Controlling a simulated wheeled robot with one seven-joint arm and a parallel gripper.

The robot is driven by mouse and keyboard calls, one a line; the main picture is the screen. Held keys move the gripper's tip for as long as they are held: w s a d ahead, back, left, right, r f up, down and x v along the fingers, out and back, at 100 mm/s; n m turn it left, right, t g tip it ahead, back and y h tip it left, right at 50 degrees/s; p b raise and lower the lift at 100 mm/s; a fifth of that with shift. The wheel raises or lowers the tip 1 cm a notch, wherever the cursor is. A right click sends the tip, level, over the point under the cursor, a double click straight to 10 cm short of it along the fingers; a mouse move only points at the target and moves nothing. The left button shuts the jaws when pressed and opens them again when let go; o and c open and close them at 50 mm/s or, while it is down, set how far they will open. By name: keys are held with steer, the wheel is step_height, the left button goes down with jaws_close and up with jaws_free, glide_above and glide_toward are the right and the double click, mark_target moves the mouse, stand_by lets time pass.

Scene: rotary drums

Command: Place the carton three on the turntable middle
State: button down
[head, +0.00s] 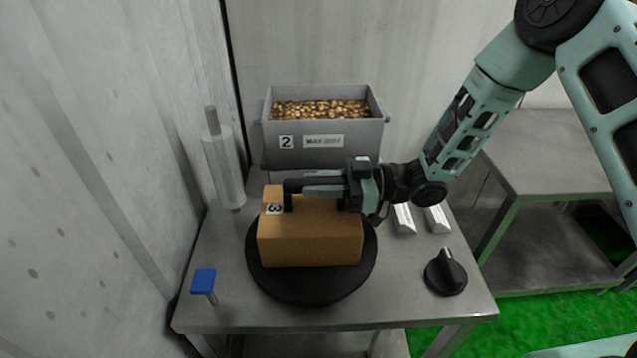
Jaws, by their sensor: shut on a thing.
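Carton three (312,245) is a brown box with a "3" label on its top left. It is over the round black turntable (312,293), roughly at its middle. I cannot tell whether its underside touches the turntable. My gripper (316,200) reaches in from the right and is shut on the carton near its top back edge. One dark finger lies at the carton's top left, beside the label. The gripper hides part of the carton's top.
A grey bin (322,148) marked "2", full of gold-brown pieces, stands behind. A pale roller (223,168) stands at left, a blue-topped post (203,283) at front left. A black knob (445,273) and white blocks (403,219) are at right. Table (400,290) is clear around the knob.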

steer(key=shift+f, duration=0.15)
steer(key=c, duration=1.2)
jaws_free()
steer(key=shift+r, duration=0.2)
steer(key=d+b, duration=0.3)
steer(key=d, duration=0.9)
steer(key=shift+s, duration=0.2)
